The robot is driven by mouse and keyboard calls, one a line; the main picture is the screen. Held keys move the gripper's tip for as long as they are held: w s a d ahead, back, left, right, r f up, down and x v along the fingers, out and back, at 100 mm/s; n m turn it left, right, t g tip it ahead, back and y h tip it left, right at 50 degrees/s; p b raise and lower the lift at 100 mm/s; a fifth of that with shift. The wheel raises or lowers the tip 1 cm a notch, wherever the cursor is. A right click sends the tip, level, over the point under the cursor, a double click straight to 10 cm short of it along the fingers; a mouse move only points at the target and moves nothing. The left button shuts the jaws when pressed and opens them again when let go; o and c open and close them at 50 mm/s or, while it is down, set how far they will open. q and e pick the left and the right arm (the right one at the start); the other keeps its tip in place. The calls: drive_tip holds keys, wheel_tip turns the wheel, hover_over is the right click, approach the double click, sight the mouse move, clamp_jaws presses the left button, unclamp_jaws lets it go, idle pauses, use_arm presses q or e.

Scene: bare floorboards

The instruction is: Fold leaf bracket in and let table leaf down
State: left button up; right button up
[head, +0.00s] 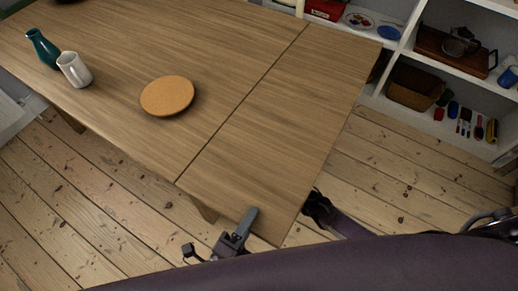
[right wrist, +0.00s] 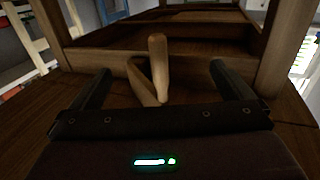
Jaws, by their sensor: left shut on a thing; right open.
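The wooden table (head: 120,75) has its leaf (head: 285,105) raised level with the top, past a dark straight seam. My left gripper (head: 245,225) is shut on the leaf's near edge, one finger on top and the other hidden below. My right gripper (head: 318,207) shows only as a dark part beside the leaf's right edge. In the right wrist view it is under the table, with its jaws (right wrist: 160,72) open. A pale wooden bracket (right wrist: 157,62) with a rounded end shows in the gap between the fingers; I cannot tell whether either finger touches it.
A cork mat (head: 167,96), a white mug (head: 74,69) and a teal vase (head: 43,48) stand on the fixed top. The leaf is bare. White shelves (head: 408,42) with a wicker basket (head: 414,88) stand at the right. Floorboards (head: 370,165) right of the leaf are clear.

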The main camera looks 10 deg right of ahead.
drive_tip(key=shift+x, duration=3.25)
drive_tip(key=shift+c, duration=0.3)
drive_tip(key=c, duration=2.1)
drive_tip(key=shift+a, duration=0.1)
